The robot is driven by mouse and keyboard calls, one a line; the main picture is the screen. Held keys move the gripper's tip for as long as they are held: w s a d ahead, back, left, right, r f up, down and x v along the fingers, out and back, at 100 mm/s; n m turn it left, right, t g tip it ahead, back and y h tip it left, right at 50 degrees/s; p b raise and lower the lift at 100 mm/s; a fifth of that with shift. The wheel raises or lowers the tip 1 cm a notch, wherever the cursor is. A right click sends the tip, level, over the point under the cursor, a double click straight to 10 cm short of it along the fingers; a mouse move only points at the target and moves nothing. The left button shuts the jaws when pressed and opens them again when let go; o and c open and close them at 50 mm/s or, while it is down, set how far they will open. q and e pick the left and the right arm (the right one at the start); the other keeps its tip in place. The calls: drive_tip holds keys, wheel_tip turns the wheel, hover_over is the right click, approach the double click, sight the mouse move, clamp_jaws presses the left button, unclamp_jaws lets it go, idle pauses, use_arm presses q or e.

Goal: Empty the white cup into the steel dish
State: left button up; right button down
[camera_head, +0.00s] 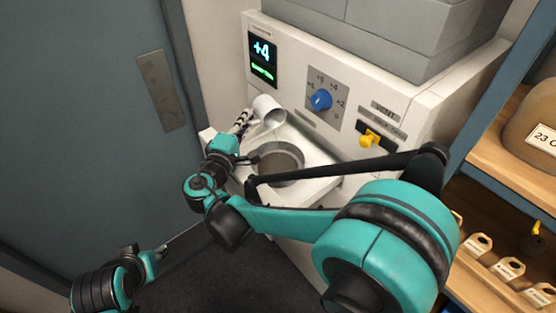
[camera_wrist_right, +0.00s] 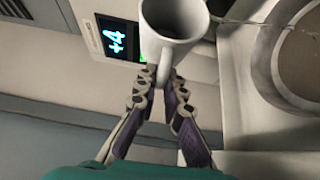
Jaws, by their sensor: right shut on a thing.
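The white cup (camera_head: 267,108) is tilted beside and above the steel dish, with its mouth toward the dish side. My right gripper (camera_head: 243,121) is shut on the cup's handle. In the right wrist view the cup (camera_wrist_right: 176,50) shows its handle between the fingertips (camera_wrist_right: 160,78) and a shaded inside; I cannot tell whether anything is in it. The round steel dish (camera_head: 262,163) sits in the white shelf of the machine, and part of it shows in the right wrist view (camera_wrist_right: 268,52). My left gripper (camera_head: 158,252) is low at the left, apart from everything; its jaws are too small to read.
The white machine (camera_head: 408,112) has a display (camera_head: 262,60) reading +4, a blue dial (camera_head: 321,100) and a yellow lever (camera_head: 369,139). A grey door (camera_head: 75,120) stands at the left. Wooden shelves at the right hold a labelled jar (camera_head: 532,115) and several tagged items.

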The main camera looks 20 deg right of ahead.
drive_tip(key=shift+s+r, duration=0.1)
drive_tip(key=shift+r, duration=0.25)
drive_tip(key=shift+s+r+m+t+h+b, duration=0.2)
drive_tip(key=shift+r+m+t+h+b, duration=0.15)
drive_tip(key=shift+r+m+t, duration=0.25)
drive_tip(key=w+f+n+g+p, duration=0.1)
drive_tip(key=w+f+n+g+y+p, duration=0.1)
drive_tip(key=p, duration=0.1)
drive_tip(key=shift+a+f+n+g+y, duration=0.15)
drive_tip(key=shift+n+g+y, duration=0.1)
drive_tip(key=shift+n+g, duration=0.15)
drive_tip(key=shift+w+f, duration=0.2)
drive_tip(key=shift+f, duration=0.15)
drive_tip(key=shift+w+a+f+n+g+y+p, duration=0.15)
drive_tip(key=shift+w+f+n+g+p, duration=0.5)
drive_tip(key=shift+w+f+n+g, duration=0.9)
drive_tip(key=shift+w+a+f+n+g+y+p, duration=0.2)
drive_tip(key=shift+w+f+n+g+p, duration=0.55)
drive_tip(key=shift+g, duration=1.5)
drive_tip(key=shift+w+a+f+n+g+y+p, duration=0.15)
drive_tip(key=shift+w+f+n+g+p, duration=0.4)
drive_tip(key=shift+w+f+n+g, duration=0.95)
